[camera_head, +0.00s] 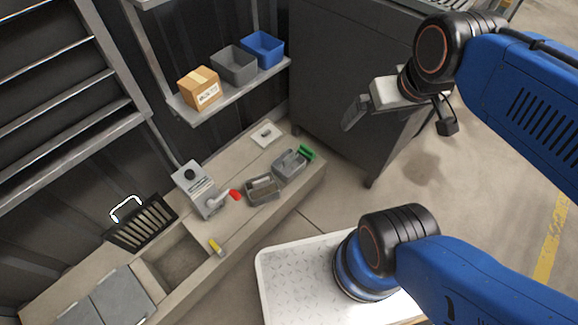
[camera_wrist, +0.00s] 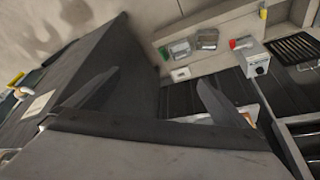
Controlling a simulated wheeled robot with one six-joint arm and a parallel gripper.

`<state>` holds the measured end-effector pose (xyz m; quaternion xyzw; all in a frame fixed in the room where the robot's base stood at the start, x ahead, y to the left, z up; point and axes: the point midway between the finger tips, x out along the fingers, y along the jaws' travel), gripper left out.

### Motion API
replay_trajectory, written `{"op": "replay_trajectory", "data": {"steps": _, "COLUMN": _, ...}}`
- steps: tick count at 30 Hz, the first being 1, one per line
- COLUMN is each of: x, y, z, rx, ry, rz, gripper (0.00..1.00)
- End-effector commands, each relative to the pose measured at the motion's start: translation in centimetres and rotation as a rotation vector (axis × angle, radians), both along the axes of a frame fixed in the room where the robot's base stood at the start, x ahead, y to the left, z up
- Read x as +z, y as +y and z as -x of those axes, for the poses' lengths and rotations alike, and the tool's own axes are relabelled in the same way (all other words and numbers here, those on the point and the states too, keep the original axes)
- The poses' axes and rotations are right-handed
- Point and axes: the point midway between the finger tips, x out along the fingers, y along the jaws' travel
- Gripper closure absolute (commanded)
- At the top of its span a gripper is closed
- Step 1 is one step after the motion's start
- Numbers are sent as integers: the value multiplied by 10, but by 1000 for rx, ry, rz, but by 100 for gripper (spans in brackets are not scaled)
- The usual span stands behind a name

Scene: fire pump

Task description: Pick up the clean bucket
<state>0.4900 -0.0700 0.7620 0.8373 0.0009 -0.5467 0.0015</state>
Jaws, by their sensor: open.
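Two small grey open buckets sit side by side on the bench. The right bucket (camera_head: 289,166), with a green part at its far right end, looks plain grey inside; it also shows in the wrist view (camera_wrist: 179,49). The left bucket (camera_head: 262,190) has a browner interior and also shows in the wrist view (camera_wrist: 207,39). No label names the clean one, but the right one looks cleaner. My gripper (camera_head: 357,112) is open and empty, up in the air to the right of both buckets. Its two spread fingers show in the wrist view (camera_wrist: 155,92), touching neither bucket.
A grey pump box with a red-tipped lever (camera_head: 198,188) stands left of the buckets. A shelf (camera_head: 232,96) above holds a cardboard box, a grey bin and a blue bin. A dark cabinet (camera_head: 345,75) stands right of the bench. A sunken basin (camera_head: 178,262) lies left.

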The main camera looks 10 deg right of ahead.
Motion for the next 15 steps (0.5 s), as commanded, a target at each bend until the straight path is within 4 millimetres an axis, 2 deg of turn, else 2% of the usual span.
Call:
{"op": "replay_trajectory", "data": {"steps": 10, "x": 0, "y": 0, "z": -1, "rx": 5, "ry": 2, "rz": 2, "gripper": 0}}
{"op": "replay_trajectory", "data": {"steps": 15, "x": -4, "y": 3, "z": -19, "rx": 86, "ry": 22, "rz": 31, "gripper": 0}}
